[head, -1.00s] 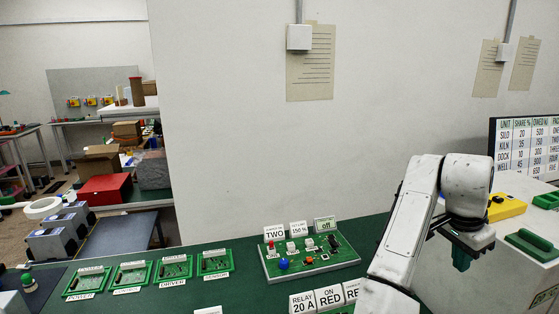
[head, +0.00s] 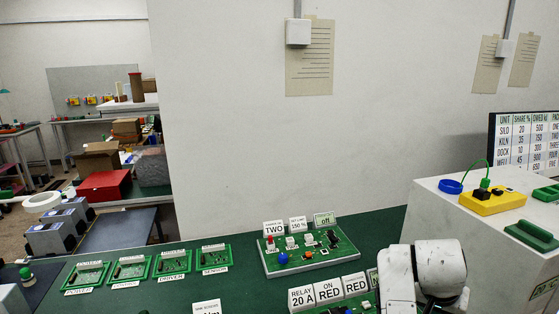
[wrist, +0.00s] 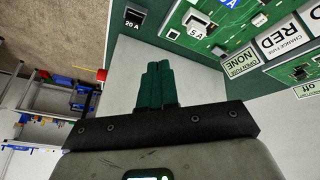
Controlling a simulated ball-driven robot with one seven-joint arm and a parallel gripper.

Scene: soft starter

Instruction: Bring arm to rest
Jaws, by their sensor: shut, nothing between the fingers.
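My arm (head: 425,270) shows at the lower right of the head view, folded low in front of the white block. My gripper is below the edge of the head view. In the wrist view my gripper (wrist: 158,68) has its two dark green fingers together, with nothing between them. Behind the fingers is a plain pale grey surface. A green panel (wrist: 235,45) with labels such as "5 A" and "RED" lies beyond them to the upper right, apart from the fingers.
A green board with knobs (head: 310,256) stands on the green bench, with several small boards (head: 170,264) to its left. "RELAY 20 A" and "RED" cards (head: 328,292) stand close left of my arm. A white block (head: 450,215) at right carries a yellow device (head: 492,202).

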